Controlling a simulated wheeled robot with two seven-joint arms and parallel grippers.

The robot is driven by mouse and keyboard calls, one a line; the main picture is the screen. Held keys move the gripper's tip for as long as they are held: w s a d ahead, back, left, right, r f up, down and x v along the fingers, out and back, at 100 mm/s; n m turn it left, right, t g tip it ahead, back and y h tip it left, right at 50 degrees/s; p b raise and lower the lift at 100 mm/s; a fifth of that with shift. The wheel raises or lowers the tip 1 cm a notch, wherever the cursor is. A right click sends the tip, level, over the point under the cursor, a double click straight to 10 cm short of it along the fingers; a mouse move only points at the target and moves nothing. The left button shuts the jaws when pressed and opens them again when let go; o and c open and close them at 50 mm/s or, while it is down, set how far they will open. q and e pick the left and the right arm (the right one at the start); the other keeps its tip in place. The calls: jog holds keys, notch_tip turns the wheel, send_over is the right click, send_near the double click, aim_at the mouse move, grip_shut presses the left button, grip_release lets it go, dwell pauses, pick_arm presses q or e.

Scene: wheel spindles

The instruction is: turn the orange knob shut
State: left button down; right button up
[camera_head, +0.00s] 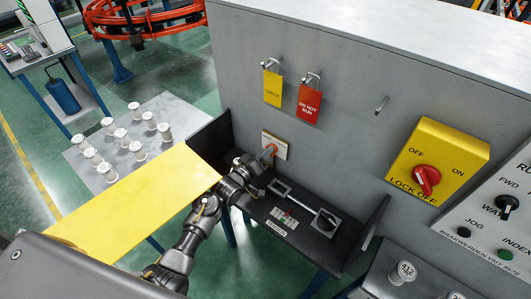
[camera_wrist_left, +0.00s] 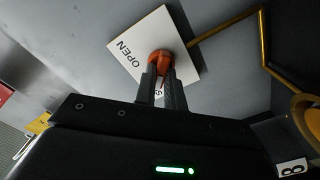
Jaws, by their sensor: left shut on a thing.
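The orange knob (camera_head: 269,149) sits on a small pale plate (camera_head: 278,141) on the grey cabinet wall. It also shows in the left wrist view as an orange knob (camera_wrist_left: 162,58) on a white plate (camera_wrist_left: 125,50) marked OPEN, with another label partly hidden by my fingers. My left gripper (camera_head: 262,160) reaches up to the knob, and in the left wrist view my left gripper (camera_wrist_left: 163,72) has its fingertips closed on the knob. The knob's exact turn is hard to tell behind the fingers. My right gripper is not in view.
A yellow panel (camera_head: 130,205) lies left of my left arm. Yellow and red tags (camera_head: 309,103) hang above the knob. A dark shelf (camera_head: 310,255) with a lever fixture (camera_head: 325,222) is below right. A yellow lock-off switch box (camera_head: 445,150) is on the right. White spools stand on a table (camera_head: 180,105).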

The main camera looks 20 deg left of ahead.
pick_arm(q)
jog(key=c, duration=1.5)
grip_release()
jog(key=b+v, duration=0.2)
jog(key=v, duration=0.8)
jog(key=shift+s, duration=0.35)
